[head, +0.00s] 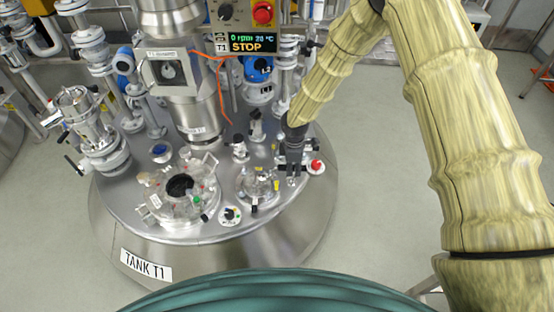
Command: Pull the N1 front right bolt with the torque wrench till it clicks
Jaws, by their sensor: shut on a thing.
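My gripper (293,168), dark and pointing down, is at the right side of the lid of tank T1 (145,265). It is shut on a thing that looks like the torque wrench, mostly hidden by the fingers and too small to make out. Just left of the gripper is a small round flanged nozzle (258,187) with yellow tags and bolts around it. A larger open flanged port (182,192) with a dark mouth is further left. I cannot read which nozzle is N1. Single bolts, and any contact between wrench and bolt, are too small to tell.
A red-topped fitting (316,166) stands close right of my gripper. A round dial (230,215) sits near the lid's front edge. The agitator column (195,95) and a control box reading STOP (252,44) rise behind. Grey floor (385,190) is clear to the right.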

